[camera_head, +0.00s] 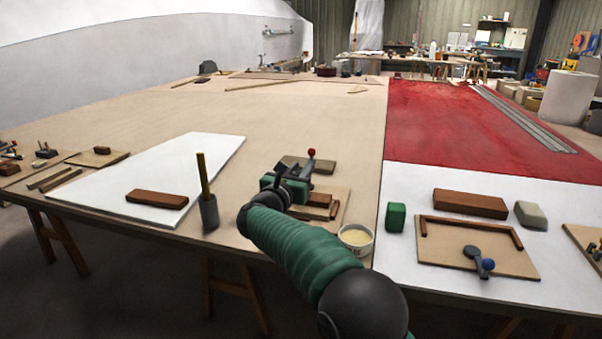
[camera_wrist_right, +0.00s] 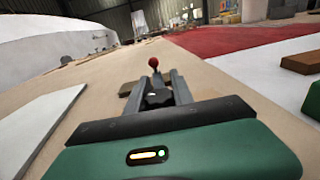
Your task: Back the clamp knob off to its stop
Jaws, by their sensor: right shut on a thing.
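My right gripper (camera_head: 301,178) reaches in from the bottom over a small wooden board (camera_head: 338,209) on the bench. In the right wrist view, a dark lobed knob (camera_wrist_right: 158,98) sits between its two fingers (camera_wrist_right: 162,92), and the gripper is shut on it. The head view does not show the knob clearly, as my gripper and arm cover it. A red ball (camera_head: 311,152) on a short upright stem stands just beyond the fingertips; it also shows in the right wrist view (camera_wrist_right: 153,62). The rest of the clamp is mostly hidden. My left gripper is not in view.
Brown blocks (camera_head: 320,200) lie on the board beside my gripper. A white cup (camera_head: 356,239) stands right of my forearm, a green block (camera_head: 396,217) farther right. A grey holder with a stick (camera_head: 209,211) stands to the left. The bench beyond is largely clear.

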